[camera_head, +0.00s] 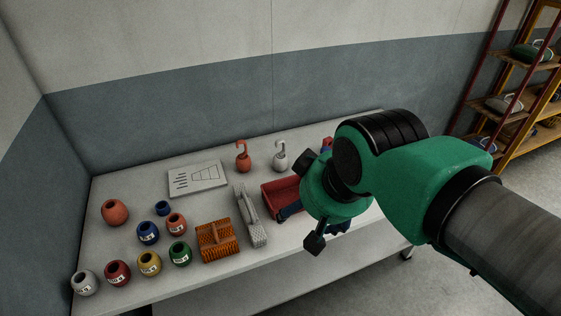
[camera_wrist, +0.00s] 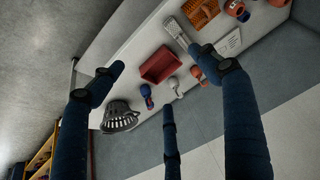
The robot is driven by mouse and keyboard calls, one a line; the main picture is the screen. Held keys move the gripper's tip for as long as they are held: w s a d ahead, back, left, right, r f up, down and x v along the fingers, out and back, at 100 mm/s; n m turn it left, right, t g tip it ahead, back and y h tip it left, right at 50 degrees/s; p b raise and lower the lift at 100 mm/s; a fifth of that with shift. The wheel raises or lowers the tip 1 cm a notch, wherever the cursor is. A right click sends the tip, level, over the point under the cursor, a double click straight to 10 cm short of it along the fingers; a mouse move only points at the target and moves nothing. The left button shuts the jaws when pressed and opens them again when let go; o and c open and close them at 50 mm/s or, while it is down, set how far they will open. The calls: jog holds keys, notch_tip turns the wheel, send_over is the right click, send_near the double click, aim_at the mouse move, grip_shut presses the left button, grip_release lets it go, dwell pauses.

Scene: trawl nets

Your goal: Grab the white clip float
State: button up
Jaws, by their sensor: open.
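The white clip float (camera_head: 280,158) is a small white body with a hook on top. It stands upright on the table near the back wall, right of an orange clip float (camera_head: 243,160). In the wrist view the white clip float (camera_wrist: 174,84) lies near the tip of the middle finger, apart from it as far as I can tell. My gripper (camera_wrist: 158,66) has dark blue fingers spread wide, open and empty. In the head view it is mostly hidden behind my green wrist, above the right part of the table.
A red bin (camera_head: 276,203) stands in front of the float, partly hidden by my wrist. A grey basket (camera_wrist: 120,116) and a small blue-and-red item (camera_wrist: 146,92) show in the wrist view. A white board (camera_head: 197,178), an orange brush (camera_head: 215,241) and several numbered pots fill the left.

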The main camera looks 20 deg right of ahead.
jog(key=w+d+r+m+g+p, duration=0.1)
jog(key=w+r+p, duration=0.15)
jog(key=w, duration=0.55)
jog(key=w+d+r+p, duration=0.1)
jog(key=w+r, duration=0.2)
jog(key=w, duration=0.5)
jog(key=m+g+y+p, duration=0.1)
jog(key=m+g+p, duration=0.35)
jog(key=p, duration=0.45)
send_over(282, 151)
jog(key=s+d, duration=0.1)
jog(key=shift+t, duration=0.35)
notch_tip(282, 151, down, 26)
jog(key=shift+f, duration=0.15)
jog(key=shift+w+d+f, duration=0.15)
jog(key=shift+f, duration=0.25)
jog(key=shift+f, duration=0.2)
jog(key=shift+w+a+f, duration=0.1)
jog(key=shift+a+f, duration=0.05)
jog(key=shift+f, duration=1.2)
jog(key=shift+w+a+f, duration=0.1)
jog(key=shift+a+f, duration=0.05)
jog(key=shift+f, duration=1.25)
jog(key=shift+w+a+f, duration=0.1)
jog(key=shift+a+f, duration=0.05)
jog(key=shift+f, duration=1.2)
